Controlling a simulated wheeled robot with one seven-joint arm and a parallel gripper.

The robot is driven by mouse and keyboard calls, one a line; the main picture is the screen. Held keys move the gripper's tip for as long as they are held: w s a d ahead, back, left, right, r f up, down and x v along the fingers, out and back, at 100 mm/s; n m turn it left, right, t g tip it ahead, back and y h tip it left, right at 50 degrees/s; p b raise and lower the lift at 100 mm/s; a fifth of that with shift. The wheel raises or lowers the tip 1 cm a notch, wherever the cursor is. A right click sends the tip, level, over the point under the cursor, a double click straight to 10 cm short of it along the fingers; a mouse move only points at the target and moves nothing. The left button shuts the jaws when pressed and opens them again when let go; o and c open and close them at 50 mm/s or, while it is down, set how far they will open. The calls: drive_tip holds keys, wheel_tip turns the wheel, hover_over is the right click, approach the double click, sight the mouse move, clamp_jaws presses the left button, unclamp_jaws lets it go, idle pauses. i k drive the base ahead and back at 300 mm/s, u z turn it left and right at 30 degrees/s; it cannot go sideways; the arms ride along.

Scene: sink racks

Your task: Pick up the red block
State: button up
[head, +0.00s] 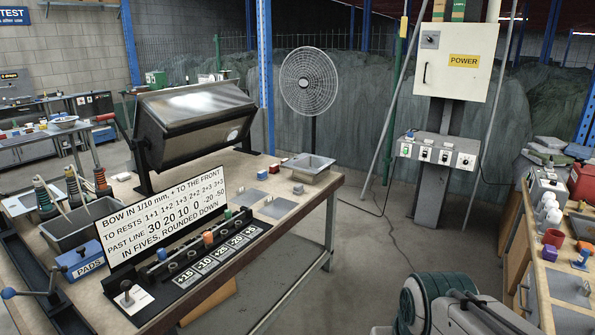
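A small red block-like piece (274,169) sits on the wooden table near its back edge, left of a grey metal tray (308,168). A larger dark red piece (553,238) stands on the right-hand bench; I cannot tell whether it is a block or a cup. I cannot tell which of these is the task's red block. Part of my arm, grey and teal, shows at the bottom right of centre. My gripper's fingertips are not visible, and nothing held can be seen.
A fan (308,82) and a power cabinet (455,60) stand behind. The right bench is cluttered. Floor between table and bench is open, with a cable behind.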

sight(274, 169)
drive_tip(key=u, duration=0.2)
drive_tip(key=i, duration=1.4)
drive_tip(key=u, duration=0.25)
